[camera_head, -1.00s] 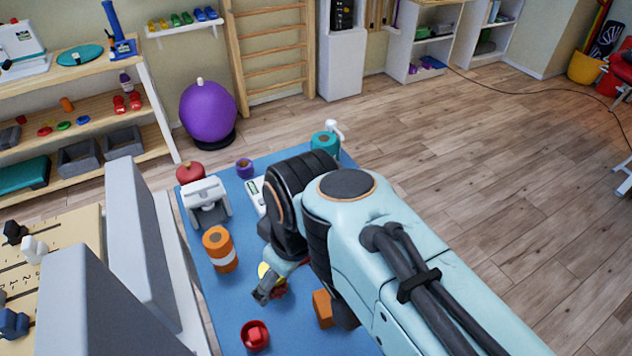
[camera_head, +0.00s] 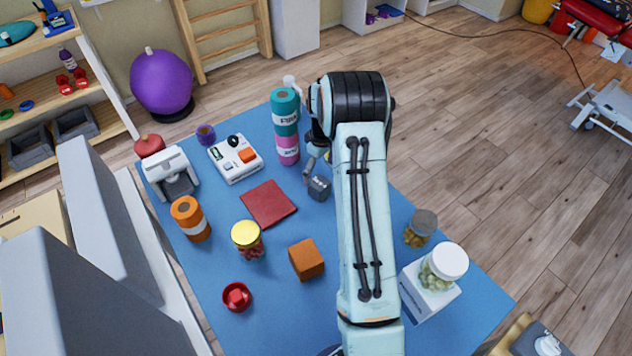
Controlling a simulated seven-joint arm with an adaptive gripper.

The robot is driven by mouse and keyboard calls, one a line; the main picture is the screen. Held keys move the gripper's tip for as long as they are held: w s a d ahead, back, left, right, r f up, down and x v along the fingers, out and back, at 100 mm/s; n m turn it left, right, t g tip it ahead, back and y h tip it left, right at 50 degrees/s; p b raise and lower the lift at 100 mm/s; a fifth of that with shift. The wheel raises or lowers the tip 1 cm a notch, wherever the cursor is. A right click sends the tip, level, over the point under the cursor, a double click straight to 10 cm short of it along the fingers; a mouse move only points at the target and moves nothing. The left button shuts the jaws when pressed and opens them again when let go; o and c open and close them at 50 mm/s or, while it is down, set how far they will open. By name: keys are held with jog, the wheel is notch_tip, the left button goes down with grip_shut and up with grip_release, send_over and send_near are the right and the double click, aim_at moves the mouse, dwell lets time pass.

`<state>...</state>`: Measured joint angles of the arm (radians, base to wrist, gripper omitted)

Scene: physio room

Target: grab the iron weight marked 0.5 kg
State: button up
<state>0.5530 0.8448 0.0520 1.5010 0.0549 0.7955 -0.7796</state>
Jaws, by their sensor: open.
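A small dark grey block (camera_head: 320,188) stands on the blue mat right of the centre. It looks like the iron weight, but any marking on it is too small to read. My gripper (camera_head: 313,172) is open and comes down beside and just above this block, on its far-left side. Part of the gripper is hidden behind my arm's black wrist. I cannot tell whether a finger touches the block.
Left of the gripper stand a teal and pink roll stack (camera_head: 286,125), a white device (camera_head: 235,158) and a flat red pad (camera_head: 269,204). A yellow-lidded jar (camera_head: 247,240) and orange block (camera_head: 306,260) are nearer. A grey-lidded jar (camera_head: 420,228) is right of my arm.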

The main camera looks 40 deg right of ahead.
aim_at(320, 182)
notch_tip(320, 182, down, 5)
jog(key=shift+f, duration=0.1)
jog(key=c, duration=1.3)
